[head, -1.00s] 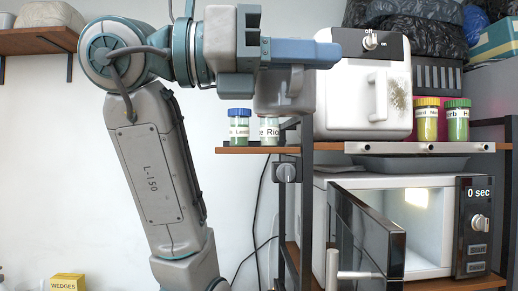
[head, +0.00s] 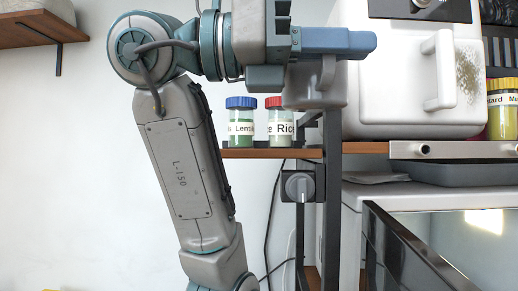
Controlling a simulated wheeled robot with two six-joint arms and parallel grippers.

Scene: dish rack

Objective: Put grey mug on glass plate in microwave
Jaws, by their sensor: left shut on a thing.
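My left gripper (head: 338,42) is raised at the upper middle of the head view and is shut on the grey mug (head: 298,93). The mug hangs below the blue finger, in front of the upper shelf; the gripper hides its upper part. The microwave (head: 352,215) stands at the lower right, cut off by the picture's edges. Its dark door (head: 402,255) is swung open toward me, and a light shines inside. The glass plate is not visible. My right gripper is out of view.
The wooden shelf (head: 258,153) above the microwave bears a Lentils jar (head: 241,128), a Rice jar (head: 279,130), a white appliance (head: 385,85) and a yellow-labelled jar (head: 502,122). A black post (head: 331,190) with a knob box stands left of the microwave.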

